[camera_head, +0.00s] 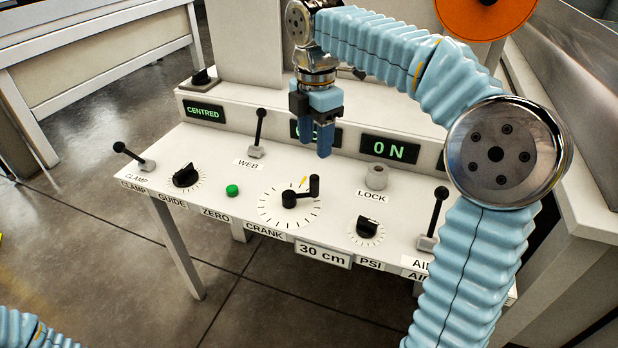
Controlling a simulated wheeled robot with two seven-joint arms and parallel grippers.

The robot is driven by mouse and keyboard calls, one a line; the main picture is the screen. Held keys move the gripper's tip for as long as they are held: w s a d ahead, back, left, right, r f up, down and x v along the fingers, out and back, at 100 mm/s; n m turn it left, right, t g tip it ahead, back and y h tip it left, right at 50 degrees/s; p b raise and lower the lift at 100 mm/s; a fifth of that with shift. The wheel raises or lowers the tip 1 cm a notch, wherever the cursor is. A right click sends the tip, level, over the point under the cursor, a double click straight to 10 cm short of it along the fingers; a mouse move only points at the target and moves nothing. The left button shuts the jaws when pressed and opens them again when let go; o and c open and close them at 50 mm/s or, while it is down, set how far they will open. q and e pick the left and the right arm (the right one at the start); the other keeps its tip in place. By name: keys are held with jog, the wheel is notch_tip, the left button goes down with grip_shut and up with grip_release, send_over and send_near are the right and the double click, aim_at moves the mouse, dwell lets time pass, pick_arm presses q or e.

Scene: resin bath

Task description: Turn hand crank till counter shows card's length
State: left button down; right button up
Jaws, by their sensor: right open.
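The hand crank (299,193) is black, with an upright handle at the right of its hub, on a ticked dial on the white panel above the label CRANK. The card (323,254) on the panel's front edge reads "30 cm". The counter display (302,131) behind the crank is mostly hidden by my right gripper, so its number cannot be read. My right gripper (319,140) points down, open and empty, above and behind the crank, apart from it. My left gripper is out of view; only a bit of my left arm shows at the bottom left.
The panel has a clamp lever (133,156), guide knob (186,176), green zero button (232,190), web lever (259,133), lock knob (376,177), PSI knob (367,228) and air lever (434,220). Displays read "CENTRED" (203,111) and "ON" (390,149). An orange disc (486,10) stands behind.

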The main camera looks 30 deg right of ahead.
aim_at(315, 176)
notch_tip(315, 176, down, 12)
jog(key=shift+b, duration=0.85)
grip_shut()
